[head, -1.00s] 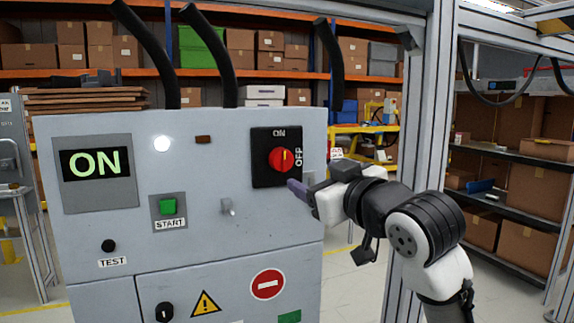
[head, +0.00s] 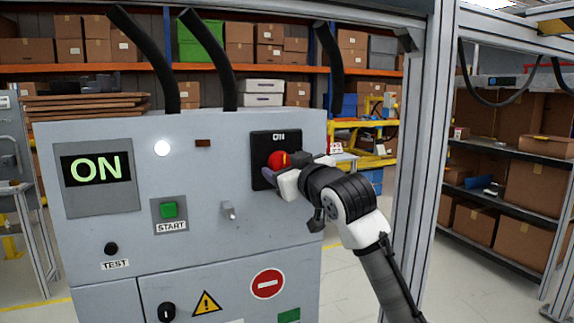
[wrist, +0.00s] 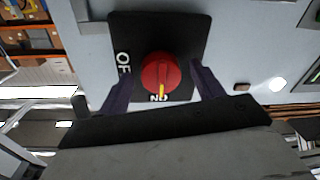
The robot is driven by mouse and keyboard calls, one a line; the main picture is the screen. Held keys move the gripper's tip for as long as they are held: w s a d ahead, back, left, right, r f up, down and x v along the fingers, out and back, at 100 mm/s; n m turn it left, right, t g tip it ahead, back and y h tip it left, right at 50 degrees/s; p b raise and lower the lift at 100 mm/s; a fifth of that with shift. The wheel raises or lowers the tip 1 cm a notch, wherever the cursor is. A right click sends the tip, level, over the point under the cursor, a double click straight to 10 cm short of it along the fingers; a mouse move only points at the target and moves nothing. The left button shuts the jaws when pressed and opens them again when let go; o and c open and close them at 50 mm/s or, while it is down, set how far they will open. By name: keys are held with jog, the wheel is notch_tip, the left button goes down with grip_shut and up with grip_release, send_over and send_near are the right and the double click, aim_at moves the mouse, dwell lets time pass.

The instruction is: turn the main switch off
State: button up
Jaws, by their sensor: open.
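The main switch is a red rotary knob (head: 278,160) on a black square plate (head: 262,145) at the upper right of the grey panel. In the wrist view the red knob (wrist: 160,74) shows its yellow mark pointing at the ON label. The OFF label (wrist: 123,63) is at the left side of the plate there. My gripper (head: 272,172) is at the switch in the head view and hides part of the knob and the OFF label. In the wrist view my gripper (wrist: 157,82) is open, its fingers on either side of the knob, apart from it.
The panel has a lit ON display (head: 95,167), a white lamp (head: 162,147), a green START button (head: 168,210), a small toggle (head: 229,210) and a TEST button (head: 111,249). A metal post (head: 415,150) stands right of the panel.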

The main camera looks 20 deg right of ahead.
jog(key=c, duration=1)
jog(key=shift+w+m, duration=0.1)
jog(key=shift+m, duration=0.2)
jog(key=m+p, duration=0.1)
jog(key=m, duration=0.2)
jog(key=shift+a, duration=0.2)
jog(key=m+p, duration=0.3)
jog(key=m, duration=0.2)
jog(key=m+p, duration=0.2)
jog(key=m, duration=0.1)
jog(key=m+p, duration=0.2)
jog(key=shift+a+m+t+h, duration=0.1)
jog(key=shift+m+t+h, duration=0.2)
jog(key=shift+m, duration=0.1)
jog(key=shift+m+h+p, duration=0.3)
jog(key=shift+m+p, duration=1.2)
jog(key=shift+m, duration=0.6)
